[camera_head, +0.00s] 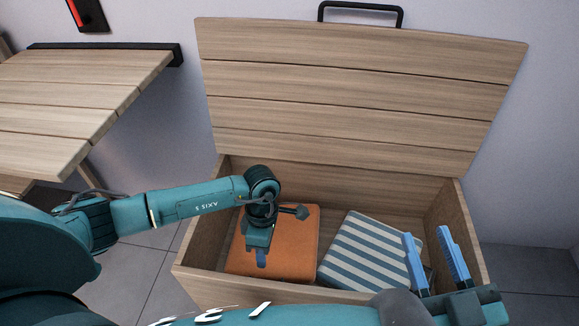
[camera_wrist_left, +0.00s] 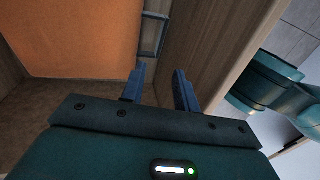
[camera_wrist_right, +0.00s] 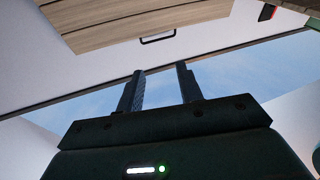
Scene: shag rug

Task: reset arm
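My left gripper (camera_head: 262,258) points down inside the open wooden box, over the orange cushion (camera_head: 300,240). In the left wrist view its blue fingers (camera_wrist_left: 158,82) stand apart with nothing between them, beside the orange cushion (camera_wrist_left: 75,35) and near the box wall. My right gripper (camera_head: 432,245) is at the front right of the box, fingers pointing up, in front of the striped cushion (camera_head: 365,252). In the right wrist view its fingers (camera_wrist_right: 160,78) are apart and empty, facing the wall and the raised lid.
The wooden box (camera_head: 450,205) has its slatted lid (camera_head: 360,95) raised against the wall, with a black handle (camera_head: 361,8) at the top. A slatted wooden table (camera_head: 85,90) stands at the left. Grey tiled floor (camera_head: 150,265) shows between table and box.

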